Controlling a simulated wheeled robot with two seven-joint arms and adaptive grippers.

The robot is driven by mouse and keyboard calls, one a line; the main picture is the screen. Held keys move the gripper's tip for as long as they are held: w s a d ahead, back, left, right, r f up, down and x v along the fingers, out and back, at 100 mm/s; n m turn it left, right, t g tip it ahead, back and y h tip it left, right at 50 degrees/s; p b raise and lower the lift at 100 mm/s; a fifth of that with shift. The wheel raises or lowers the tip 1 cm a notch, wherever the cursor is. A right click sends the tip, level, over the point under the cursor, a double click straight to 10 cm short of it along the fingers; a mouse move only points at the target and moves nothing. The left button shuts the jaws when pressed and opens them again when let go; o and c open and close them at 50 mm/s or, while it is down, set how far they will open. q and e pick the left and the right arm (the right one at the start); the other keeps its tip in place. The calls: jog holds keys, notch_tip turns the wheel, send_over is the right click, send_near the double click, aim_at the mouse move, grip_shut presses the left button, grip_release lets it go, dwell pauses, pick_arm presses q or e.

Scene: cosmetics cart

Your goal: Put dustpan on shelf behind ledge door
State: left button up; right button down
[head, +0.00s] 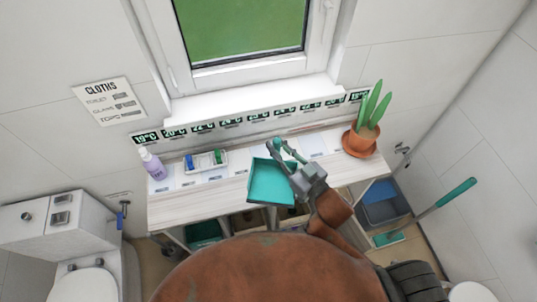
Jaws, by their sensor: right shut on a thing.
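The teal dustpan (270,183) is in the middle of the head view, over the wooden ledge. My right gripper (284,154) is shut on the dustpan near its handle end, and the fingers hide part of the handle. The pan part faces toward me at the ledge's front edge; I cannot tell whether it touches the ledge (195,204). Below the ledge are open compartments with bins, partly hidden by my body. No ledge door can be made out clearly. My left gripper is not in view.
A purple spray bottle (152,163) and a white tray (206,162) stand on the ledge's left part. A potted plant (361,140) stands at its right end. A teal-handled brush (440,203) leans at the right, near a blue bin (386,208). A toilet (84,283) is at left.

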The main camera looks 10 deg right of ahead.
jog(key=w+f+b, duration=0.2)
jog(key=w+f, duration=1)
jog(key=shift+w+d+f, duration=0.2)
jog(key=shift+w+d, duration=0.15)
jog(key=shift+d, duration=0.05)
jog(key=shift+f, duration=0.15)
jog(key=c, duration=1.8)
grip_release()
